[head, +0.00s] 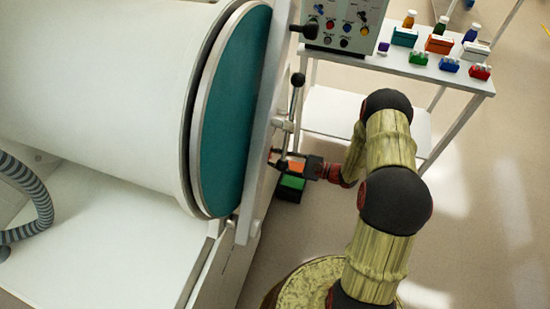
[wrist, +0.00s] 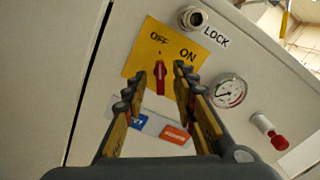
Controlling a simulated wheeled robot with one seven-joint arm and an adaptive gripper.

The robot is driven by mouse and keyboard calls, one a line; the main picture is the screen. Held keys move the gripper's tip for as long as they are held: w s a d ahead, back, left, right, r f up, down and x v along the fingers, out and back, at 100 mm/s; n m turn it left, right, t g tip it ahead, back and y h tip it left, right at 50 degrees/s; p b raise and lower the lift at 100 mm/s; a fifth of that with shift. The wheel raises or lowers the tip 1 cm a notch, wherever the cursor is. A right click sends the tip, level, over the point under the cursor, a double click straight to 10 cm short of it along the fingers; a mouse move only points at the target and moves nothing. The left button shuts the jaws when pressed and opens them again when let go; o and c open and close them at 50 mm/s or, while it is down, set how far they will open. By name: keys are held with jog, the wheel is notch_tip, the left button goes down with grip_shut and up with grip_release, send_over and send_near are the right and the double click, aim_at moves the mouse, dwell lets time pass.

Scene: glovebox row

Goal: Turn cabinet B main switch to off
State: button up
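In the wrist view a red switch handle (wrist: 160,77) sits on a yellow plate (wrist: 146,52) marked OFF and ON. The handle stands upright in the picture, its upper end towards the word OFF. My gripper (wrist: 161,82) has one finger on each side of the handle, with a gap showing on both sides. I cannot tell how deep the fingers reach. In the head view my gripper (head: 277,160) is at the glovebox's front side, below a black-knobbed lever; the switch is hidden there.
Around the plate are a LOCK keyhole (wrist: 193,18), a gauge (wrist: 229,91), a red-capped knob (wrist: 270,131) and a blue and orange label (wrist: 174,134). The teal round door (head: 232,110) and black-knobbed lever (head: 297,80) are close by. A bench (head: 440,75) with small boxes stands right.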

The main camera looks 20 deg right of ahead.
jog(key=v, duration=1.1)
jog(key=shift+d, duration=0.1)
dwell(0.4)
